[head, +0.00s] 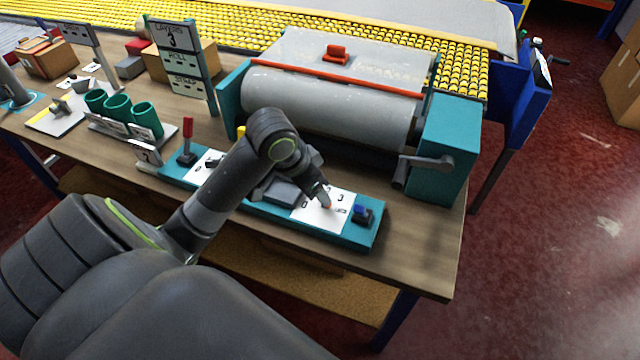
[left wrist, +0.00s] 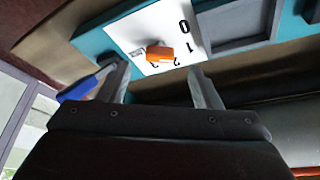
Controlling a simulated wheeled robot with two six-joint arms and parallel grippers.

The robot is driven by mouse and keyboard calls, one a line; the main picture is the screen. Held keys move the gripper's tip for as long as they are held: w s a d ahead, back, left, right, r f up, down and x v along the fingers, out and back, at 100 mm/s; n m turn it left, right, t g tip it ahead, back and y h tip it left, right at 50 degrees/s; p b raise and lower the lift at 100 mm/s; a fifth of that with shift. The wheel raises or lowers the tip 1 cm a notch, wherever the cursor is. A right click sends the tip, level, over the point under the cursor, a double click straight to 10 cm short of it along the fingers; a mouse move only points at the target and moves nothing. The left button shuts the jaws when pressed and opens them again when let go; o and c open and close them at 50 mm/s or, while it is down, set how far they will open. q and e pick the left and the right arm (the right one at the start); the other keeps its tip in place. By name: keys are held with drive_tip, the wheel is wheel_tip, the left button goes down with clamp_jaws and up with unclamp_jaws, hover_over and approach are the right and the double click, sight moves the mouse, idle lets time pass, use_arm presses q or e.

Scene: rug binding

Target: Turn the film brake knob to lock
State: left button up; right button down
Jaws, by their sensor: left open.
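An orange knob (left wrist: 160,53) sits on a white dial plate (left wrist: 135,32) marked with numbers from 0 to 3. In the head view the plate (head: 312,217) lies near the right end of a teal control strip (head: 250,213), and the knob is mostly hidden by my gripper. My left gripper (head: 324,200) points down at the plate. In the left wrist view its fingers (left wrist: 160,72) are apart, with the knob showing between and just beyond the tips. I cannot tell whether they touch it. My right gripper is not in view.
A blue switch (head: 362,213) stands right beside the plate. A red-handled lever (head: 187,140) rises at the strip's left end. Behind the strip is a large roller (head: 330,108) with a crank (head: 425,163). The wooden table (head: 430,240) is clear right of the strip.

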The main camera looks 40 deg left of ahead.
use_arm(q)
drive_tip(key=x, duration=0.5)
drive_tip(key=shift+w+f+b, duration=0.1)
drive_tip(key=shift+b, duration=0.25)
drive_tip(key=c, duration=1)
